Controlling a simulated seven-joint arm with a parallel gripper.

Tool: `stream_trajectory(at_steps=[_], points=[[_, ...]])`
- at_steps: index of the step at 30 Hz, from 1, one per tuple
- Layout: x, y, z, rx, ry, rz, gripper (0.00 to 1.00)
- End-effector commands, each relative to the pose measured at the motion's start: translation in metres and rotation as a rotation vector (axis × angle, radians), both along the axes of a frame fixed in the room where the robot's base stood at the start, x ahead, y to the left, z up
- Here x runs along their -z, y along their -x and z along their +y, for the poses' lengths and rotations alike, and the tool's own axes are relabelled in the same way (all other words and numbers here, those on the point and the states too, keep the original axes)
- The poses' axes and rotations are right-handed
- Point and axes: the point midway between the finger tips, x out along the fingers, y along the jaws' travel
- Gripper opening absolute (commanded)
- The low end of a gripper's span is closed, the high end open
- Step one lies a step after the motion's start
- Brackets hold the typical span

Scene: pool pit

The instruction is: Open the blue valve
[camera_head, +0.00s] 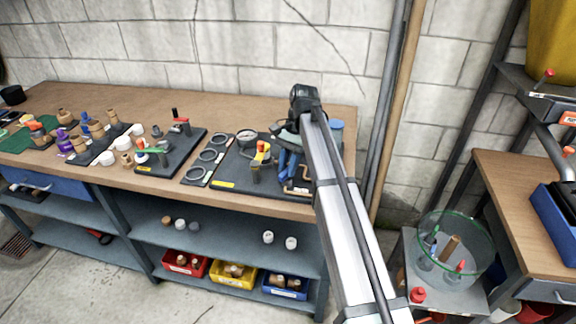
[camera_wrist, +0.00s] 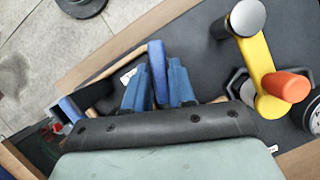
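The blue valve's handle (camera_wrist: 157,72) is an upright blue bar in the wrist view, by a copper pipe at the right end of the dark board. My gripper (camera_wrist: 160,70) has two blue fingers, one on each side of the bar. The gap between the fingers looks about as wide as the bar. I cannot tell whether they touch it. In the head view my gripper (camera_head: 288,168) points down over the board's right end. It and my arm hide most of the valve there.
A yellow valve with an orange tip (camera_head: 262,152) stands just left of my gripper; it also shows in the wrist view (camera_wrist: 262,70). Other boards with valves and pegs (camera_head: 170,150) lie farther left. A blue-topped item (camera_head: 337,125) stands behind my arm. The bench's front edge is near.

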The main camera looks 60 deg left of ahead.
Motion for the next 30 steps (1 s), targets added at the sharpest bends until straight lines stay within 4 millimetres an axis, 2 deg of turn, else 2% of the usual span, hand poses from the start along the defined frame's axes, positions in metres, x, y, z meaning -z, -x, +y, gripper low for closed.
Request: stream_trajectory(at_steps=[1, 6, 21, 30], points=[[0.0, 0.0, 0.0, 0.0, 0.0, 0.0, 0.3], [0.0001, 0.0001, -0.0001, 0.0, 0.0, 0.001, 0.45], [0.0002, 0.0002, -0.0006, 0.015, 0.0, 0.001, 0.45], [0.0003, -0.0002, -0.0035, 0.206, 0.0, 0.002, 0.45]])
